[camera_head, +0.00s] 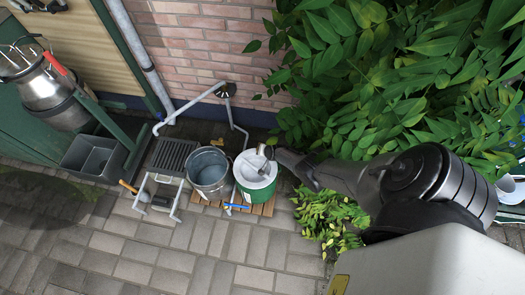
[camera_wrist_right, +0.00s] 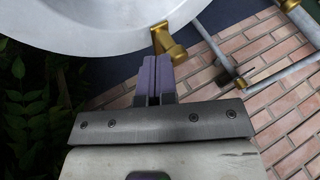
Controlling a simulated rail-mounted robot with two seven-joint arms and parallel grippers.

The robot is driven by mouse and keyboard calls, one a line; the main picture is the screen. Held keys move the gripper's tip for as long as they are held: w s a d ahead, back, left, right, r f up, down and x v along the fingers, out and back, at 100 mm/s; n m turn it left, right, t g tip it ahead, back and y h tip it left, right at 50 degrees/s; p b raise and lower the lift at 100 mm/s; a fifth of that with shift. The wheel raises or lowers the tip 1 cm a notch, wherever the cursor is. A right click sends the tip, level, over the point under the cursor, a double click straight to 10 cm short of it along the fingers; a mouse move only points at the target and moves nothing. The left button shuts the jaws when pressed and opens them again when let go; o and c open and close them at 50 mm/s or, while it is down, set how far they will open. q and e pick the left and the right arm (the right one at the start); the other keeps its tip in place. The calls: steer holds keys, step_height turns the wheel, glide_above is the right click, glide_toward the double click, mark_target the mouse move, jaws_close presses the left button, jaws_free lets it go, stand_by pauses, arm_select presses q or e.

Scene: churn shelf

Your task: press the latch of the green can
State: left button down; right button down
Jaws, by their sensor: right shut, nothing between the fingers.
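The green can (camera_head: 257,191) stands at the middle of the head view, with a pale lid (camera_head: 250,166) on top. My right arm reaches over it from the right, and my right gripper (camera_head: 270,153) is at the lid's far right side. In the right wrist view the gripper (camera_wrist_right: 154,66) is shut and empty. A brass latch (camera_wrist_right: 167,42) sits at the edge of the pale round lid (camera_wrist_right: 80,22), just ahead of the fingertips. I cannot tell whether the fingertips touch the latch. My left gripper is not in view.
A metal bucket (camera_head: 209,172) stands close left of the can. A blue-handled tool (camera_head: 237,207) lies in front. A small white stand (camera_head: 158,194) and a grey sink (camera_head: 93,157) are further left. Dense leaves (camera_head: 370,70) fill the right, before a brick wall (camera_head: 205,40).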

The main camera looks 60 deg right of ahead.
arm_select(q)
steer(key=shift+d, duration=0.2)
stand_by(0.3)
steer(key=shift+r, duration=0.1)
